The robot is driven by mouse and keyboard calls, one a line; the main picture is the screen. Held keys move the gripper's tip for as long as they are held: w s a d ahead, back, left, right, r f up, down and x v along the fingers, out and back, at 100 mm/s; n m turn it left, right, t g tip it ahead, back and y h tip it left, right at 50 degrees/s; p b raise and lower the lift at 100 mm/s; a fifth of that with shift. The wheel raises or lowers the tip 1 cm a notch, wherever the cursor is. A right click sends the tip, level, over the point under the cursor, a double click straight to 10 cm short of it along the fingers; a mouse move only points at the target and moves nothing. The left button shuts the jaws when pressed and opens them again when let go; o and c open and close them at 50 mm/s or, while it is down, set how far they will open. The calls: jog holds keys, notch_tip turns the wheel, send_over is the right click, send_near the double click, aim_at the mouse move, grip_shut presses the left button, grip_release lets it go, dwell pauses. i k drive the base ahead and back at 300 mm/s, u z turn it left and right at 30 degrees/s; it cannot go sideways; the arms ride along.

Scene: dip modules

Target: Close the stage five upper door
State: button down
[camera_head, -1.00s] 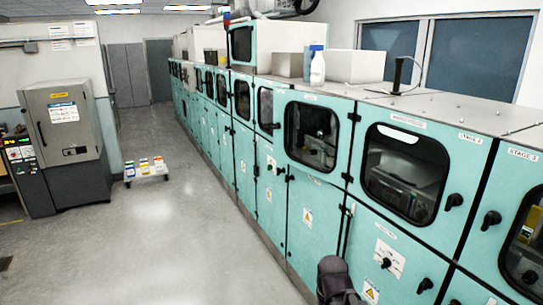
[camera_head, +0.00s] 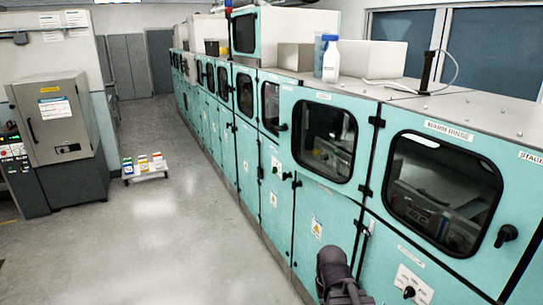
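A long row of teal machine cabinets runs from the right foreground to the far back. I cannot read a stage five label on any upper door. The large windowed upper door (camera_head: 323,95) near the middle has a label too small to read. At the right edge a cut-off label reads "STAGE". A dark part of my own arm shows at the bottom centre. My gripper's fingers do not show.
The grey floor (camera_head: 165,220) left of the row is open. A low trolley with coloured boxes (camera_head: 143,167) and a grey cabinet (camera_head: 62,135) stand to the left. A white bottle (camera_head: 331,60) and white boxes (camera_head: 372,58) sit on top of the row.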

aim_at(324, 141)
jog(key=i, duration=1.8)
jog(key=u, duration=1.1)
jog(key=k, duration=0.65)
jog(key=u, duration=0.25)
